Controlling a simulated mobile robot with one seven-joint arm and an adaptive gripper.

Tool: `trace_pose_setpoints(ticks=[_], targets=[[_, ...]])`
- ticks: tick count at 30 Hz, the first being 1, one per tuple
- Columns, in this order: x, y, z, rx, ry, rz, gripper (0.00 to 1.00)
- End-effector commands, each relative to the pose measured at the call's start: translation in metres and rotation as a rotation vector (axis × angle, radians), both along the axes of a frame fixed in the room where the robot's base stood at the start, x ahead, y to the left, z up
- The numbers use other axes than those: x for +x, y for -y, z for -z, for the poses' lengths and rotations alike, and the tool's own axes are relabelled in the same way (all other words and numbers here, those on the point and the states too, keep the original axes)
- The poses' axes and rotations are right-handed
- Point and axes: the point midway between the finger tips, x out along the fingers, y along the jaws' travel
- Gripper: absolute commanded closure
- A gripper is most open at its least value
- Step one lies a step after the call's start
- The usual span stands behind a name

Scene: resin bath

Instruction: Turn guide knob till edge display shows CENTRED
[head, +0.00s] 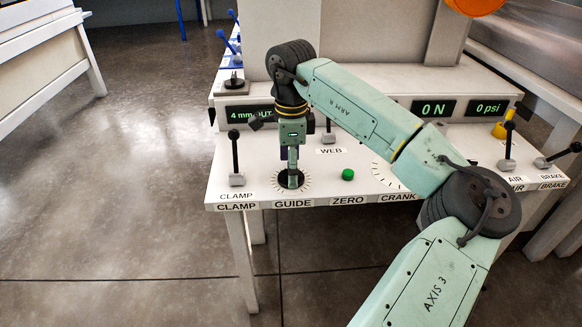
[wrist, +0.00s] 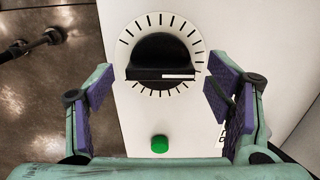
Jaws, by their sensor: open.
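The guide knob (wrist: 160,55) is a black round knob with a raised grip bar and a white pointer line, set in a white tick dial. In the head view the knob (head: 290,179) sits above the GUIDE label, mostly covered by my gripper. My gripper (head: 292,168) points straight down at it. In the wrist view my gripper (wrist: 160,92) is open, its purple-padded fingers spread to either side of the knob, apart from it. The edge display (head: 250,114) reads "4 mm OUT" in green, its right end partly hidden by my arm.
A clamp lever (head: 236,160) stands left of the knob. A green ZERO button (head: 348,174) is to its right, and it also shows in the wrist view (wrist: 159,144). A WEB lever (head: 328,134) stands behind. Displays reading "0 N" (head: 433,109) and "0 psi" (head: 487,108) are further right.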

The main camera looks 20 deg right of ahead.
Motion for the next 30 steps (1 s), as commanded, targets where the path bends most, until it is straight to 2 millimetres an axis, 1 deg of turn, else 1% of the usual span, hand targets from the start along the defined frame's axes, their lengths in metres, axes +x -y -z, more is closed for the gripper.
trace_pose_setpoints(ticks=[3,11,30], targets=[[0.0001,0.0,0.0054,0.0,0.0,0.0,0.27],[0.0002,-0.0001,0.0059,0.0,0.001,0.0,0.27],[0.0,-0.0003,0.0057,0.0,0.0,0.0,0.7]])
